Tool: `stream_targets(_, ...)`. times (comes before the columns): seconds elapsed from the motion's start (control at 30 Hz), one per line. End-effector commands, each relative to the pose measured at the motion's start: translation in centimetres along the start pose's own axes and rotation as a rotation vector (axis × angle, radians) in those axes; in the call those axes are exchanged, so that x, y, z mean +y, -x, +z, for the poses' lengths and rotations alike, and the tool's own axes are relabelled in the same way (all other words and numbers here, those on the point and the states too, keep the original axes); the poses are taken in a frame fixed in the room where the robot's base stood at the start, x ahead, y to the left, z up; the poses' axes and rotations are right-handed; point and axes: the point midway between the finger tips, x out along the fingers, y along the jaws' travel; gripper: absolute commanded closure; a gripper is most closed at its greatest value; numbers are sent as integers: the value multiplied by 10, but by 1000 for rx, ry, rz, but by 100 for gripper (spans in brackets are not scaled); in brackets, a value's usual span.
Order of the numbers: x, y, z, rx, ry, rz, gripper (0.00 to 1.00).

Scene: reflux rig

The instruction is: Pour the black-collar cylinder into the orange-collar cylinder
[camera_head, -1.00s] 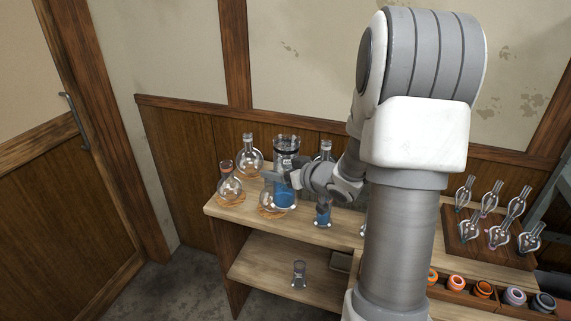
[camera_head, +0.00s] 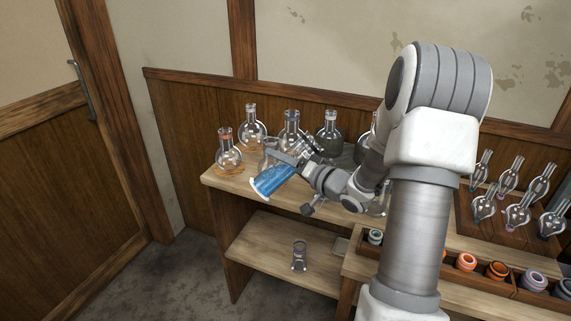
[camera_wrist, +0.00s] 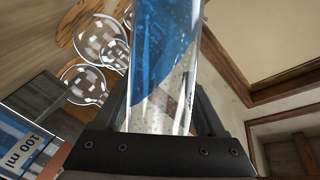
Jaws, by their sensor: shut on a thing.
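The black-collar cylinder (camera_head: 272,181), a large glass with blue liquid, is held above the shelf's front edge. It is tilted, its base to the lower left and its mouth end toward the upper right. My gripper (camera_head: 292,160) is shut around it. In the wrist view the cylinder (camera_wrist: 165,60) stands between my fingers, blue liquid on one side and clear glass below. A second cylinder marked 100 ml (camera_wrist: 35,145), with blue liquid and an orange-brown band, is close at the lower left there. In the head view I cannot make it out; my arm covers that area.
Round flasks (camera_head: 252,130) stand along the back of the wooden shelf (camera_head: 222,178), and one with an orange collar (camera_head: 228,157) is at its left end. A small clear cylinder (camera_head: 300,256) stands on the lower shelf. Coloured rings (camera_head: 466,262) fill a tray at right.

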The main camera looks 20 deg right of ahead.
Motion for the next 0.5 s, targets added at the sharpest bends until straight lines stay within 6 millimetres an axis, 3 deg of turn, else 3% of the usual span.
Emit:
stream_targets(0.03, 8, -2, 6, 10, -44, -20, 100)
stream_targets(0.2, 12, -3, 9, 28, -147, -63, 100)
stream_targets(0.5, 4, -2, 2, 52, -257, -110, 100)
